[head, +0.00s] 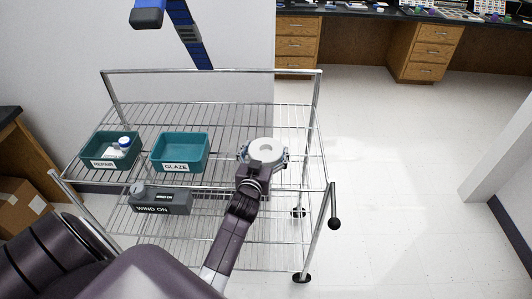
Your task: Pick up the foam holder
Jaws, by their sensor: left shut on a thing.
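The foam holder appears to be the white round piece (264,147) with a small hole in its top, over the right part of the wire cart's upper shelf. My left gripper (264,160) is shut on it, with a finger at each side. The gripper hides its near side, and I cannot tell whether it touches the shelf. My right gripper is not in view.
The wire cart (230,118) carries a dark green REPAIR bin (97,164) holding a white item, and a teal GLAZE bin (176,167). A grey WIND ON box (172,206) sits at the front left. Open floor (400,220) lies to the right.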

